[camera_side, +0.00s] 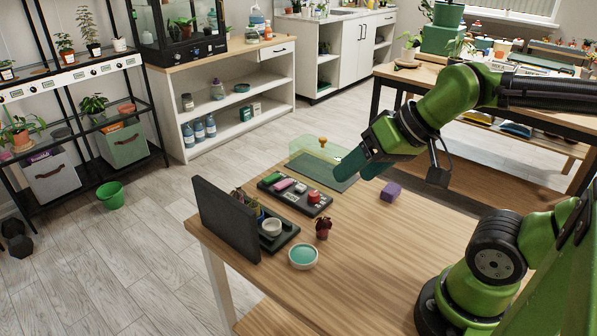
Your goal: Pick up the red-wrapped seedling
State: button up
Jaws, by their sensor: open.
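A dark tray (318,211) on the wooden table holds a row of small pieces. The red piece (314,197) lies at the tray's right end; it looks like the red-wrapped seedling, but is too small to make out any leaves. A green piece (272,179) and a pink piece (284,185) lie at the left end, with a small pale piece (300,188) between them and the red one. My gripper (359,168) hangs above the table, up and to the right of the tray in the picture. Its teal fingers are open, apart from the red piece, with nothing visible between them.
A purple block (391,192) sits right of the tray. A small dark-red potted plant (323,228) and a teal-filled bowl (303,256) stand in front. An upright dark panel (226,220) edges the table's left. A clear greenish box (322,158) is behind. The table's front middle is clear.

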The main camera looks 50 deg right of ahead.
jog(key=n+g, duration=0.6)
jog(key=n, duration=0.3)
send_over(323, 224)
jog(key=s+d, duration=0.2)
jog(key=s+d+x, duration=0.1)
jog(key=x, duration=0.7)
jog(key=w+n, duration=0.1)
jog(key=n, duration=0.3)
jog(key=shift+h, duration=0.4)
jog(key=f, duration=0.7)
jog(key=w+f, duration=0.1)
jog(key=f, duration=0.3)
jog(key=shift+w+a, duration=0.15)
jog(key=shift+a, duration=0.25)
jog(key=shift+a+f, duration=0.25)
jog(key=shift+f, duration=1.05)
jog(key=shift+a+f, duration=0.25)
jog(key=shift+f, duration=1.1)
jog(key=shift+c, duration=0.4)
jog(key=c, duration=1)
